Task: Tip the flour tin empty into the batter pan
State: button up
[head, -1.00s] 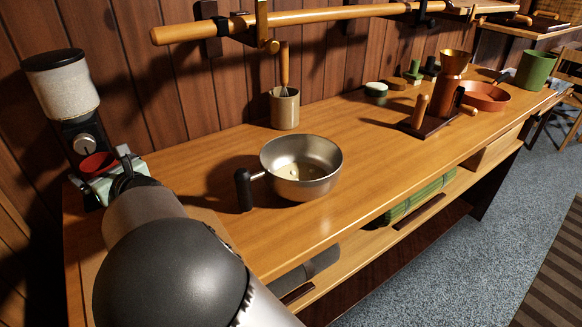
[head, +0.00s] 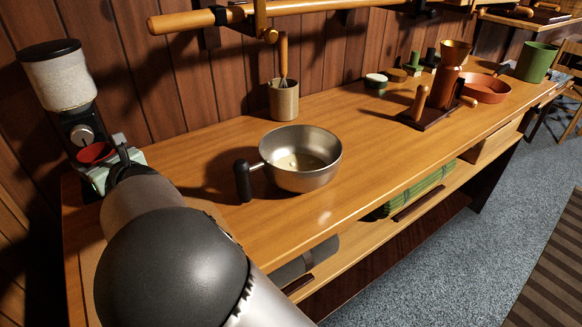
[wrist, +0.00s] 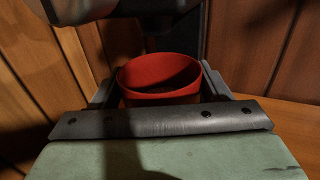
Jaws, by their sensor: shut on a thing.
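The flour tin appears to be the small red cup (head: 97,153) at the left end of the counter, in front of the grinder. In the wrist view the red tin (wrist: 160,92) stands upright between the fingers of my gripper (wrist: 160,86), which is shut on it. Its inside is dark, so I cannot tell how much it holds. The batter pan (head: 318,177) is a silver metal bowl with a black handle, standing on the counter to the right of my gripper. Some pale stuff lies in its bottom.
A grinder (head: 60,80) with a pale hopper stands right behind the tin. A pot with a whisk (head: 284,103) is behind the pan. A wooden rail (head: 330,13) runs overhead. A copper funnel stand (head: 445,95) and an orange pan (head: 486,90) are farther right.

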jog(key=shift+s+d+b, duration=0.7)
jog(key=shift+s+b, duration=0.25)
jog(key=shift+s, duration=0.1)
jog(key=shift+s+d+b, duration=0.7)
jog(key=shift+s+b, duration=0.2)
jog(key=shift+s, duration=0.1)
jog(key=shift+s+d+b, duration=0.7)
jog(key=shift+s+b, duration=0.25)
jog(key=shift+s, duration=0.1)
jog(key=shift+s+d+r+b, duration=0.1)
jog(key=shift+s+d+b, duration=0.35)
jog(key=shift+s, duration=0.3)
jog(key=shift+s+d+f+b, duration=0.1)
jog(key=shift+s+d+b, duration=0.1)
jog(key=shift+s+d, duration=0.5)
jog(key=shift+s+d+r+b, duration=0.1)
jog(key=shift+s+d+b, duration=0.3)
jog(key=shift+s, duration=0.4)
notch_tip(320, 180, up, 5)
jog(key=p, duration=0.3)
